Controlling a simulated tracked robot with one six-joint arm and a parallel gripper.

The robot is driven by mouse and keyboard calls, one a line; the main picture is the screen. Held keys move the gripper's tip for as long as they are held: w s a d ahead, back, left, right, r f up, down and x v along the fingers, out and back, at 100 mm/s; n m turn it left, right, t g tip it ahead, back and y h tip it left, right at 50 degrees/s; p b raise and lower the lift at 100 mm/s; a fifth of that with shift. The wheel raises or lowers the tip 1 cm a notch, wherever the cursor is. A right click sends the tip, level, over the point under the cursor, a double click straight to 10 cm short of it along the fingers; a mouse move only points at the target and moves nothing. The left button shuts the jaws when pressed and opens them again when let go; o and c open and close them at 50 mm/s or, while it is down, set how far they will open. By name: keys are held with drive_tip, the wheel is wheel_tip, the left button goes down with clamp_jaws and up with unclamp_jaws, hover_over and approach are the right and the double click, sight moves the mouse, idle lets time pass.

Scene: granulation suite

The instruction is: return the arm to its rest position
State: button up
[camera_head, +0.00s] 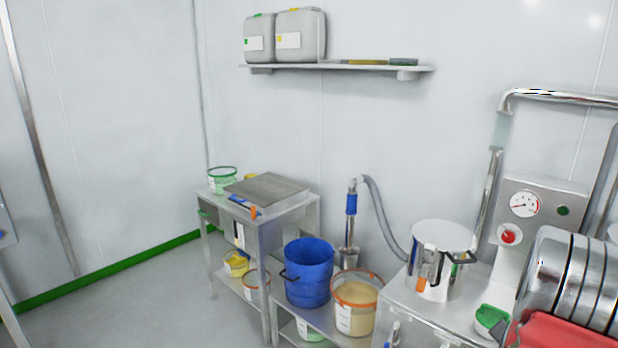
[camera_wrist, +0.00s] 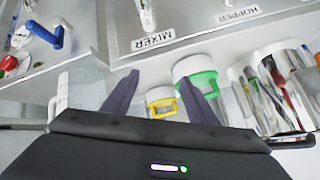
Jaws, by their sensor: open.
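My gripper (camera_wrist: 159,78) shows in the wrist view, its two dark fingers spread apart with nothing held between them. A jar with a yellow rim (camera_wrist: 160,102) and a jar with a green rim (camera_wrist: 196,78) show behind the fingers, apart from them as far as I can tell. I cannot make out my gripper in the head view. Where the arm's rest position lies does not show.
In the wrist view, a panel labelled MIXER (camera_wrist: 166,40) and a clear container of tools (camera_wrist: 278,88) are close by. In the head view, a blue bucket (camera_head: 308,275), a steel pot (camera_head: 445,240), a steel table (camera_head: 293,222) and a wall shelf (camera_head: 340,67) stand around.

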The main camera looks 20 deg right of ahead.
drive_tip(key=s+a+r+n+y, duration=0.1)
drive_tip(key=a+r+n, duration=0.5)
drive_tip(key=a, duration=1.3)
drive_tip(key=s+a+r+n+y, duration=0.1)
drive_tip(key=a+r+n+y, duration=0.3)
drive_tip(key=a+r, duration=0.5)
drive_tip(key=s+a+r+n+t+y, duration=0.1)
drive_tip(key=a+r+n+y, duration=0.2)
drive_tip(key=a, duration=2.7)
wheel_tip(320, 180, up, 6)
drive_tip(key=n, duration=0.4)
drive_tip(key=shift+f+n, duration=0.2)
drive_tip(key=shift+n, duration=0.1)
drive_tip(key=shift+s, duration=0.1)
